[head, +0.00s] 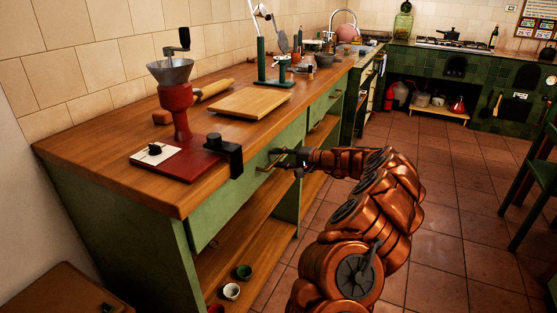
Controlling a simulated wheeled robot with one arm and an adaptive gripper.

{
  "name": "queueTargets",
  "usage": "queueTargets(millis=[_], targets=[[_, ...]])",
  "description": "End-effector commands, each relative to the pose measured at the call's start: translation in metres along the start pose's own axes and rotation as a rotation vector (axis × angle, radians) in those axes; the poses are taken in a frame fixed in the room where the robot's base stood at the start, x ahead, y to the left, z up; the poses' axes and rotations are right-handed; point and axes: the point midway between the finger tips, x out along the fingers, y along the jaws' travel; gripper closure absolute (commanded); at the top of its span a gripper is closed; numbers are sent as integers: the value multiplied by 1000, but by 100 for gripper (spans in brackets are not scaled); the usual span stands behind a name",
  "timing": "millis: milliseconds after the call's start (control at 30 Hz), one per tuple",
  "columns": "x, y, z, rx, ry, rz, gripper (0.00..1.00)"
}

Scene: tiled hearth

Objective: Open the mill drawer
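The red mill (176,110) with a grey hopper and dark crank stands near the wall end of the wooden counter. Below the counter edge is a green drawer front (230,196) with a brass handle (264,166); it looks closed, flush with the cabinet. My gripper (284,158) is at the right part of this handle, its fingertips touching or very close to it. The fingers are small and dark here, so I cannot tell whether they are shut on the handle.
A black clamp (222,155) overhangs the counter edge just left of my gripper. A wooden board (250,102) lies on the counter. Small cups (231,291) sit on the lower shelf. Tiled floor (450,240) is clear right of my arm; a green chair (540,180) stands far right.

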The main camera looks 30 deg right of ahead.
Motion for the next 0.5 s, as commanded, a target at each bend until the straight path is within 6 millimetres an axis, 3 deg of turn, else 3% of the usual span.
queueTargets(millis=[300,500], targets=[[4,0,1,0,-2,0,64],[4,0,1,0,-3,0,85]])
